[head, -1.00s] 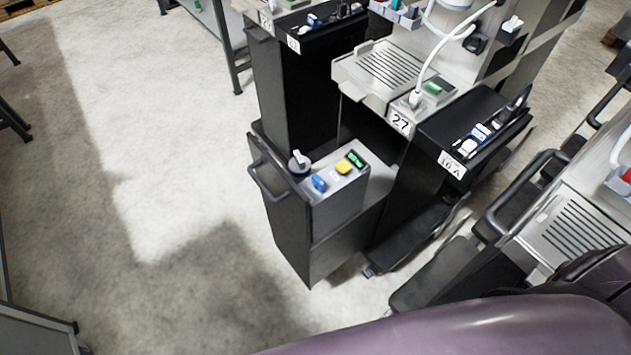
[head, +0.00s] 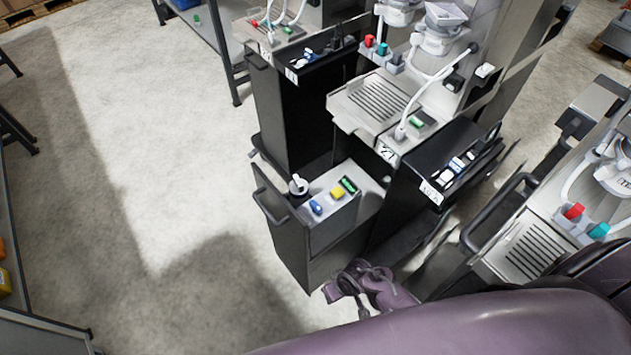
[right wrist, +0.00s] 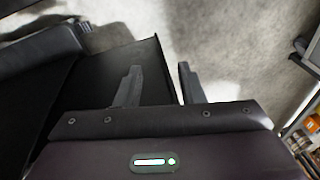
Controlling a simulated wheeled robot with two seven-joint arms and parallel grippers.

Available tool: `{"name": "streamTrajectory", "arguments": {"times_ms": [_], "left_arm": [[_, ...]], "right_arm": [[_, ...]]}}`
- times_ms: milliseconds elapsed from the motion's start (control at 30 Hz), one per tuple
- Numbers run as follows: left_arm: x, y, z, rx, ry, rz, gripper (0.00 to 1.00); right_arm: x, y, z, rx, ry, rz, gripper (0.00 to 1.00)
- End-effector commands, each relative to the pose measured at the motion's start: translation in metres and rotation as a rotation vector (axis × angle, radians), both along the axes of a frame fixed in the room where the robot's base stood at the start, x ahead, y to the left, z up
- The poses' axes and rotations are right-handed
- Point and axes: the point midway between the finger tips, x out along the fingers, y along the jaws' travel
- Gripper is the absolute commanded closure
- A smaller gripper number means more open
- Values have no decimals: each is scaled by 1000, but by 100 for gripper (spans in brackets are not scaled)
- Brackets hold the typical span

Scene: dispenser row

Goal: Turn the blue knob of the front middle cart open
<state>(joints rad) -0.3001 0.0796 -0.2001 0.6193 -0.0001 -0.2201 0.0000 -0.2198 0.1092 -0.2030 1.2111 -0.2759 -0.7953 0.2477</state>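The front middle cart (head: 308,247) is a dark grey box with a loop handle on its left side. Its light top panel carries a small blue knob (head: 316,207), a yellow button (head: 338,193), a green-lit display (head: 348,184) and a white-topped knob (head: 298,184). I cannot tell the blue knob's setting. My right gripper (head: 352,292) is low beside the cart's near right corner, below and apart from the blue knob. My left gripper is not in view.
A black cart (head: 448,165) stands right of the front middle cart, and another black cart (head: 300,105) stands behind it. A dispenser with a slotted tray (head: 345,110) rises between them. Another dispenser (head: 525,250) is at right. The floor (head: 150,160) at left is clear.

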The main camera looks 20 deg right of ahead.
Motion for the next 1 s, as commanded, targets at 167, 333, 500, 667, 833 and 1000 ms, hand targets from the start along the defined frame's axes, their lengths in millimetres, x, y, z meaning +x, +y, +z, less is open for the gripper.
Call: {"name": "streamTrajectory", "arguments": {"times_ms": [167, 333, 500, 667, 833, 1000], "left_arm": [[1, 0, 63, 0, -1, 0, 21], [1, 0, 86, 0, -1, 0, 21], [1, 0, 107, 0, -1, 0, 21], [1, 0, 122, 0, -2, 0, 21], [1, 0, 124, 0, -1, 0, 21], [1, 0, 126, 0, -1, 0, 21]], "right_arm": [[60, 16, 154, -17, -36, 44, 65], [83, 21, 228, -51, -59, 70, 65], [100, 22, 288, -91, -81, 89, 65], [119, 23, 329, -132, -93, 109, 65], [137, 26, 324, -149, -61, 134, 65], [153, 24, 316, -157, -4, 152, 65]]}}
